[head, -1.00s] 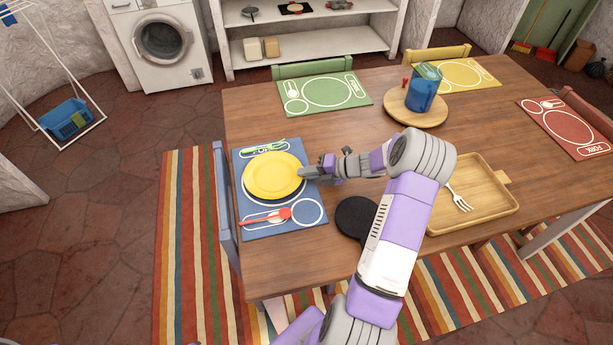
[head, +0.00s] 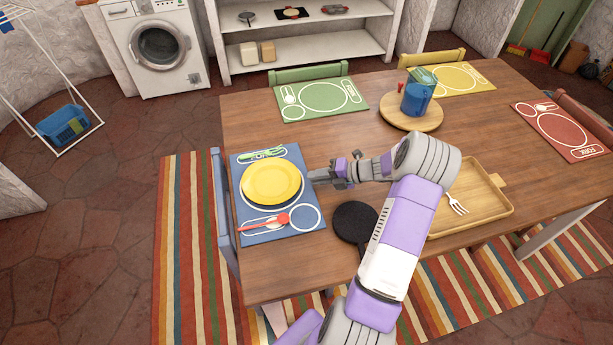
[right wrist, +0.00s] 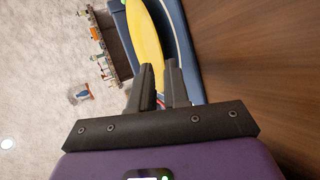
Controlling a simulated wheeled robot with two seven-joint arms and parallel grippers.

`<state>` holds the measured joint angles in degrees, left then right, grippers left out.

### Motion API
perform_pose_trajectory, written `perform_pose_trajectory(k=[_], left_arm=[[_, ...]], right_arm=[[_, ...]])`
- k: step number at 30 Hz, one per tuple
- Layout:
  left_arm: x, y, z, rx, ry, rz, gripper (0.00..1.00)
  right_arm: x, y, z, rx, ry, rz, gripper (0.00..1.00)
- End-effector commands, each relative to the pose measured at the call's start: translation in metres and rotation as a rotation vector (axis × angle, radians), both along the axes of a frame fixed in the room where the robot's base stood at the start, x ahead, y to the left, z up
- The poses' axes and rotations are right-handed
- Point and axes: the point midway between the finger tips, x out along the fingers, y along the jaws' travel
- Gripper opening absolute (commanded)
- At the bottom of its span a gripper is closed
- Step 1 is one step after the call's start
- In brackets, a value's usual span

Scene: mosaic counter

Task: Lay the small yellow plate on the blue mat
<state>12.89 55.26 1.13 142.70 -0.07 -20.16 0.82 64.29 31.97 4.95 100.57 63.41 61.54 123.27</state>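The small yellow plate (head: 271,182) lies flat on the blue mat (head: 284,234), inside the mat's printed place setting. In the right wrist view the plate (right wrist: 146,42) shows ahead of the fingers, with a strip of the mat (right wrist: 186,55) beside it. My right gripper (head: 313,178) is just right of the plate, near the mat's right edge, and apart from the plate. Its fingers (right wrist: 161,85) show a narrow gap with nothing held between them. My left gripper is not in view.
A green fork (head: 262,153) and a red spoon (head: 266,222) lie on the mat. A black round pan or trivet (head: 354,221) and a wooden tray (head: 495,208) with a white fork (head: 457,204) are nearby. A blue pitcher (head: 416,98) stands on a round board farther back.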

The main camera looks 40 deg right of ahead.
Motion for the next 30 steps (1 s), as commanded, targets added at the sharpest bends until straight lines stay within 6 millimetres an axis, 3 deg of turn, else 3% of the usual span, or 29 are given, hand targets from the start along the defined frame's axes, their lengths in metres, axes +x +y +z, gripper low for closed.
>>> perform_pose_trajectory(k=[6,12,30], left_arm=[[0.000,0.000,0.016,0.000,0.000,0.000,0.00],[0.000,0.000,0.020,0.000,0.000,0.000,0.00],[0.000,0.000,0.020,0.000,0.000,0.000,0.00]], right_arm=[[-0.035,-0.024,0.022,-0.002,0.001,-0.002,0.16],[-0.052,-0.035,0.030,0.000,0.000,-0.001,0.16],[-0.055,-0.037,0.031,0.000,0.000,0.001,0.16]])
